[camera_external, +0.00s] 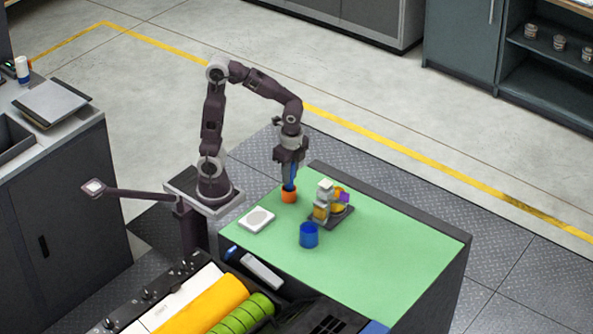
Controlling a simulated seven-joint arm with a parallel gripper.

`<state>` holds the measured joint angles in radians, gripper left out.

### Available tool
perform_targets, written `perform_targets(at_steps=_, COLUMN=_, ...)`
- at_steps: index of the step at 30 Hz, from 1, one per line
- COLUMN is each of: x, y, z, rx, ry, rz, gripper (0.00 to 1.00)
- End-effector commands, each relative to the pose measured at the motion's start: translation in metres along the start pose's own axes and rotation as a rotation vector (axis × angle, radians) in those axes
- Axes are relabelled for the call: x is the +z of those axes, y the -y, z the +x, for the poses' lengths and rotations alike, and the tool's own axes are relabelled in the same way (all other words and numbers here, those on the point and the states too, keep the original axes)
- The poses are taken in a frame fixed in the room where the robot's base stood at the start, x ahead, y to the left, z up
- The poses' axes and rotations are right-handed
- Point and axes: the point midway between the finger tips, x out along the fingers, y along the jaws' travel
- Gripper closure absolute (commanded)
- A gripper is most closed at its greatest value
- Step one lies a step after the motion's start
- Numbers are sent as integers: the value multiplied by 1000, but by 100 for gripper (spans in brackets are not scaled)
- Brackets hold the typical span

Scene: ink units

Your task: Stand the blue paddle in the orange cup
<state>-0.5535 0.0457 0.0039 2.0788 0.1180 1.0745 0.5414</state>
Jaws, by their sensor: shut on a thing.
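The orange cup (289,196) stands on the green table top near its back left part. My gripper (290,166) is directly above the cup, pointing down, and is shut on the blue paddle (291,177). The paddle is upright, and its lower end meets the cup's mouth in this view. I cannot tell how deep it reaches inside, as the cup wall hides that end. The gripper fingers partly hide the paddle's upper part.
A blue cup (309,235) stands in front, to the right. A dark tray (342,214) with yellow, white and purple items stands right of the orange cup. A white square device (257,219) lies to the left. The green mat (385,262) is clear at the right.

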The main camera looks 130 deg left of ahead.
Motion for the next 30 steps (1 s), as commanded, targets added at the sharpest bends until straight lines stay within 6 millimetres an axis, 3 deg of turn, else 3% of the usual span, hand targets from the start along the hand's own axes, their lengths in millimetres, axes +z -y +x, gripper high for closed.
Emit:
perform_targets(at_steps=6, x=-1, y=-1, z=13, rx=0, ry=1, rz=-1, gripper=100)
perform_targets(at_steps=14, x=-2, y=-1, z=14, rx=0, ry=0, rz=-1, gripper=100)
perform_targets(at_steps=15, x=-2, y=-1, z=14, rx=0, ry=0, rz=-1, gripper=78)
perform_targets(at_steps=19, x=-2, y=-1, z=14, rx=0, ry=0, rz=-1, gripper=55)
perform_targets(at_steps=27, x=-2, y=-1, z=14, rx=0, ry=-1, rz=-1, gripper=55)
perform_targets(at_steps=30, x=-2, y=0, z=2, rx=-3, ry=-3, rz=0, gripper=55)
